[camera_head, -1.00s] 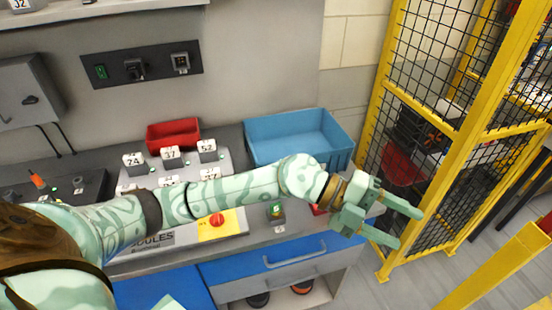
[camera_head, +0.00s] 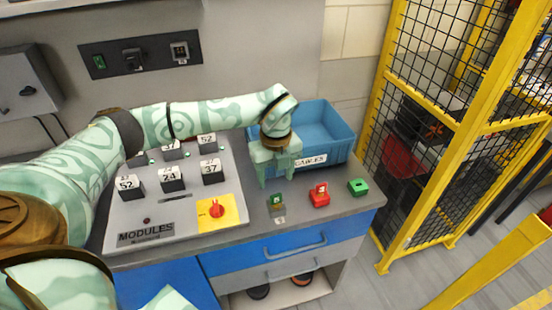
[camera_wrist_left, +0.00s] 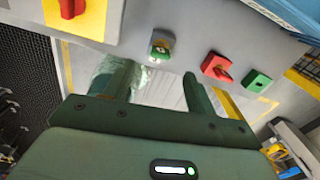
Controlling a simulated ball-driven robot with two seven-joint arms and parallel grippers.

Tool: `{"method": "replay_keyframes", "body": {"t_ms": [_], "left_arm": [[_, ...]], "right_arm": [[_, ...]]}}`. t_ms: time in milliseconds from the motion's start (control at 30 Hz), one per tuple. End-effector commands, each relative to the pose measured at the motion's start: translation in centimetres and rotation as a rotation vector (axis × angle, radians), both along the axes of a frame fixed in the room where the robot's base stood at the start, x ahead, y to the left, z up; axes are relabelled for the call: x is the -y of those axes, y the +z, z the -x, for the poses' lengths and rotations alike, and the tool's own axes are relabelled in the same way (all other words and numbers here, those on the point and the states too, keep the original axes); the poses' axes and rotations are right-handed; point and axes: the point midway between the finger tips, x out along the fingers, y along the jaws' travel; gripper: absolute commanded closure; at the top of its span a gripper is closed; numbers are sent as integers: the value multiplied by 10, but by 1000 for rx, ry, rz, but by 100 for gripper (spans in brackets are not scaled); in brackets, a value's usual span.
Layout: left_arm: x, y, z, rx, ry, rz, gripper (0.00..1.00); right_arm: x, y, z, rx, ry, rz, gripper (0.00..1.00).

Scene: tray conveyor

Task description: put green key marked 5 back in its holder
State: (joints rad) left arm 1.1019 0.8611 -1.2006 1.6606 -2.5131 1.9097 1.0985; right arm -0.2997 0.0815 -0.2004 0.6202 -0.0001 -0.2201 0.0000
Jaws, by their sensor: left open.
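A green key (camera_head: 277,200) with a white mark stands in a small grey socket near the front edge of the bench; I cannot read the mark for sure. The key also shows in the left wrist view (camera_wrist_left: 160,47). A green block (camera_head: 358,186) with a dark opening, seemingly an empty key holder, sits further right; it is also in the left wrist view (camera_wrist_left: 257,81). My left gripper (camera_head: 276,180) is open and empty, behind the green key and in front of the blue bin. Its fingers (camera_wrist_left: 157,82) hold nothing. My right gripper is not in view.
A red holder with a red key (camera_head: 319,195) stands between the green key and the green block. A blue bin (camera_head: 337,140) is behind. A module panel (camera_head: 150,210) with numbered blocks and a red rotary switch (camera_head: 216,210) lies left. A yellow fence (camera_head: 450,125) stands right.

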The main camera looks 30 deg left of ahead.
Motion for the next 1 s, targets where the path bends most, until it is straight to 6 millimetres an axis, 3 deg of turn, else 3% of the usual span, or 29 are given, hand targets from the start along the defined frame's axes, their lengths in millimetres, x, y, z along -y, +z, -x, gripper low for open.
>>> {"method": "replay_keyframes", "body": {"t_ms": [100,333,500,800,967,1000], "left_arm": [[0,-31,1,-6,1,1,44],[0,-70,0,-2,0,1,44],[1,-83,0,0,-1,2,44],[1,-84,0,0,-1,1,44],[1,-84,0,0,-1,1,88],[1,-84,0,0,-1,1,92]], "right_arm": [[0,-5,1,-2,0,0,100],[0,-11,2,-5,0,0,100],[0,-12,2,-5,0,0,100],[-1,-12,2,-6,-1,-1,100],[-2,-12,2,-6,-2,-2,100],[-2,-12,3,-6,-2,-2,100]]}}
